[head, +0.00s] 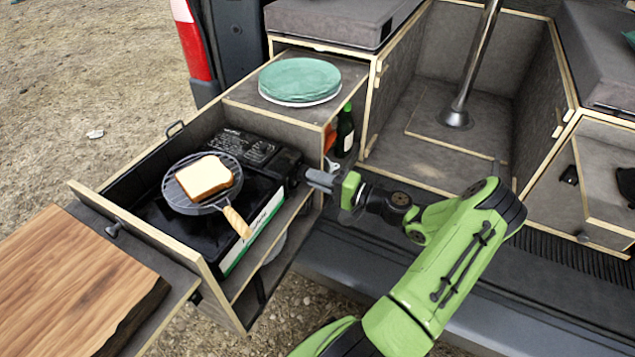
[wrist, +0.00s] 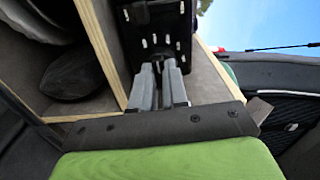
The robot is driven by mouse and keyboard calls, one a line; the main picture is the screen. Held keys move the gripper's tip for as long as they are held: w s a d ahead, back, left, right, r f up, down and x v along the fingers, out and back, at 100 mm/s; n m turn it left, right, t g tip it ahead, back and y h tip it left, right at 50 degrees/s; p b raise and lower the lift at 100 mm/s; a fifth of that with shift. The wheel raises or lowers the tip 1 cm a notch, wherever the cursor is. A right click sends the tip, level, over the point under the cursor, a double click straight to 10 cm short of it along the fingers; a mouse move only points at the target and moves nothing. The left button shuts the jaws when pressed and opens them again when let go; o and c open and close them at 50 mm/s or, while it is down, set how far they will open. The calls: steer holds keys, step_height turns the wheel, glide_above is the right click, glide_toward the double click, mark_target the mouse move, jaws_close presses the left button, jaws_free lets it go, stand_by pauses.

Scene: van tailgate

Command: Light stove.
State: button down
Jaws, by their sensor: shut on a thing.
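The black portable stove (head: 150,212) sits in a pulled-out wooden drawer on the left. A round grill pan (head: 180,200) with a wooden handle stands on it, holding a slice of bread (head: 205,177). No flame shows. My gripper (head: 311,178) is at the stove's right end, level with its control side. In the wrist view my gripper's fingers (wrist: 160,68) are close together against the black stove panel (wrist: 165,22). They are shut on a small part there, apparently the stove knob, which the fingers hide. I cannot tell how far the knob is turned.
The drawer's wooden wall (head: 150,238) runs along the stove's front left. A wooden board (head: 75,275) lies at the lower left. Green plates (head: 300,78) sit on the cabinet behind, and a dark bottle (head: 345,130) stands beside my gripper. The van's open compartment (head: 425,135) is to the right.

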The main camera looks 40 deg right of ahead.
steer(key=n+b, duration=0.3)
steer(key=n, duration=0.2)
steer(key=shift+f, duration=0.15)
steer(key=shift+n, duration=0.4)
steer(key=c, duration=1.1)
jaws_free()
steer(key=shift+c, duration=0.2)
steer(key=p+v, duration=0.2)
steer(key=v, duration=1.3)
steer(key=shift+s+p, duration=0.35)
steer(key=shift+s, duration=0.05)
steer(key=shift+d, duration=0.1)
